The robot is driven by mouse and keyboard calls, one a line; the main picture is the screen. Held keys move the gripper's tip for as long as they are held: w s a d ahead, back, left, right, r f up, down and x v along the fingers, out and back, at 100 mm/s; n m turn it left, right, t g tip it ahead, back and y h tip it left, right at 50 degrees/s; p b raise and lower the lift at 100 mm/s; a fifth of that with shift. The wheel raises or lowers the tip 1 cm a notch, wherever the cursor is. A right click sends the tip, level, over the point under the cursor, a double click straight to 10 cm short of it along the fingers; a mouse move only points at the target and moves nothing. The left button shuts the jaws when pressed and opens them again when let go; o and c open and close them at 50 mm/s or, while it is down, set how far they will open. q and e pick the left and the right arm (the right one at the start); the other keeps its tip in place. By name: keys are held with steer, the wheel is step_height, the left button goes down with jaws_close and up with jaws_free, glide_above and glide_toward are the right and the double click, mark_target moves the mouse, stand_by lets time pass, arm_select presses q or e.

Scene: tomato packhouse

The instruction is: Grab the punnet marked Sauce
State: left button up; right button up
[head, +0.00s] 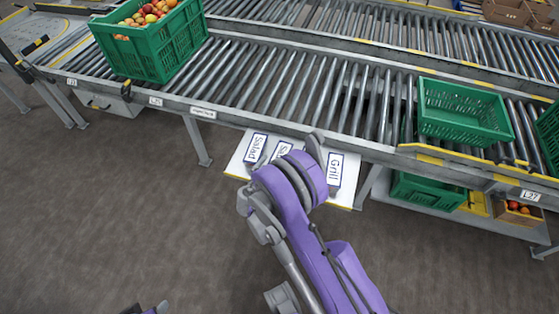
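Three white labels show on a pale board (234,168) below the conveyor's front edge. The left one reads Salad (257,148) and the right one reads Grill (335,172). The middle label (283,149) shows only "Sa"; my purple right arm covers the rest, along with most of whatever bears it. The punnets' shapes are hard to make out. My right gripper (315,146) is mostly hidden behind its own wrist, over the board between the middle label and Grill; its opening cannot be seen. Only a small part of my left arm's end (150,309) shows at the bottom edge.
Roller conveyors (300,85) run behind the board. A green crate of tomatoes (155,45) stands at the upper left, an empty green crate (462,108) at the right. Under the right side sit another green crate (428,190) and a tomato box (518,212). The floor at left is clear.

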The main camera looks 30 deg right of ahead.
mark_target(280, 156)
steer(key=x, duration=0.4)
steer(key=shift+w+d+f+b, duration=0.15)
steer(key=shift+w+d+b, duration=0.1)
steer(key=shift+d+b, duration=0.1)
steer(key=c, duration=1.4)
